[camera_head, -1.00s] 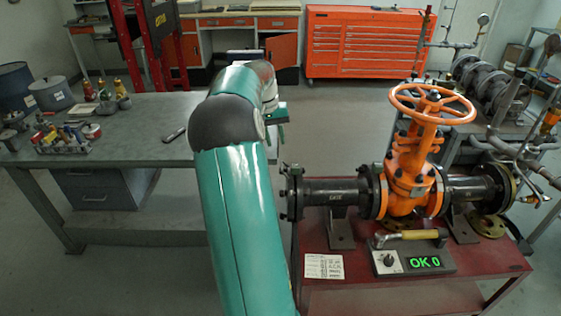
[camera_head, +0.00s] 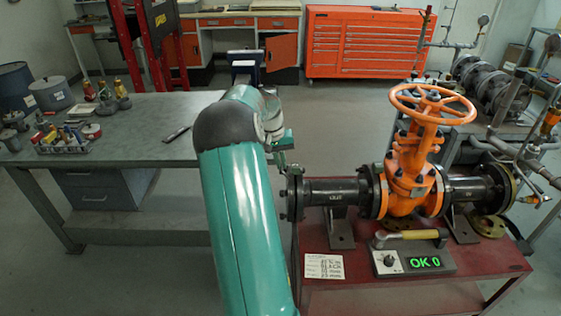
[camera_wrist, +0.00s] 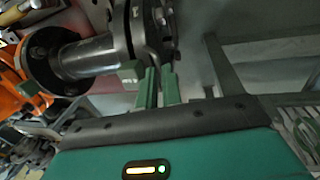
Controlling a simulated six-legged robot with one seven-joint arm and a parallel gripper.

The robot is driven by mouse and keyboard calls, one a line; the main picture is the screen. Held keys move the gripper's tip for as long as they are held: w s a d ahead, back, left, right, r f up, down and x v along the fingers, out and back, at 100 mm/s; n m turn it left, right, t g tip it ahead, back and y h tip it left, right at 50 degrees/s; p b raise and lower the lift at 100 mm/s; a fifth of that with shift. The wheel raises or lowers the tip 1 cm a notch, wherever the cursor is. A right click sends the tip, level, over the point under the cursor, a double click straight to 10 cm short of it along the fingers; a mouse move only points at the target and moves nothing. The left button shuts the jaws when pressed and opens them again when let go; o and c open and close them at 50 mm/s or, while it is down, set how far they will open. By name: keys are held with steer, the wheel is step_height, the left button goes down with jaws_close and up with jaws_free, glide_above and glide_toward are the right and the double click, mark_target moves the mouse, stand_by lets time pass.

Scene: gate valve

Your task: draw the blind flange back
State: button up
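The blind flange (camera_head: 285,194) is the dark bolted disc at the left end of the horizontal pipe (camera_head: 335,190), upright against the pipe's own flange. In the wrist view the blind flange (camera_wrist: 162,25) is seen near edge-on at the top centre, bolts along it. My gripper (camera_wrist: 157,70) has its two green fingers pointing at the lower rim of the flange pair, with a narrow gap between them. Whether they touch or grip the rim cannot be made out. In the head view my gripper (camera_head: 283,158) is above and left of the flange, mostly hidden behind my arm.
The orange gate valve (camera_head: 408,185) with its handwheel stands right of the flange on the red table (camera_head: 400,290). A display box (camera_head: 412,260) reads OK 0. A grey workbench (camera_head: 120,135) stands left. The floor left of the flange is partly hidden by my arm.

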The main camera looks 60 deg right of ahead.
steer(key=shift+w, duration=0.1)
jaws_close()
steer(key=shift+w+a, duration=0.3)
steer(key=shift+w, duration=0.15)
steer(key=o, duration=0.6)
jaws_free()
steer(key=shift+s, duration=0.1)
steer(key=r, duration=0.4)
steer(key=w+r, duration=0.1)
steer(key=r, duration=0.4)
steer(key=w+a+r, duration=0.1)
steer(key=r, duration=0.3)
steer(key=shift+w+r, duration=0.1)
steer(key=shift+r, duration=0.2)
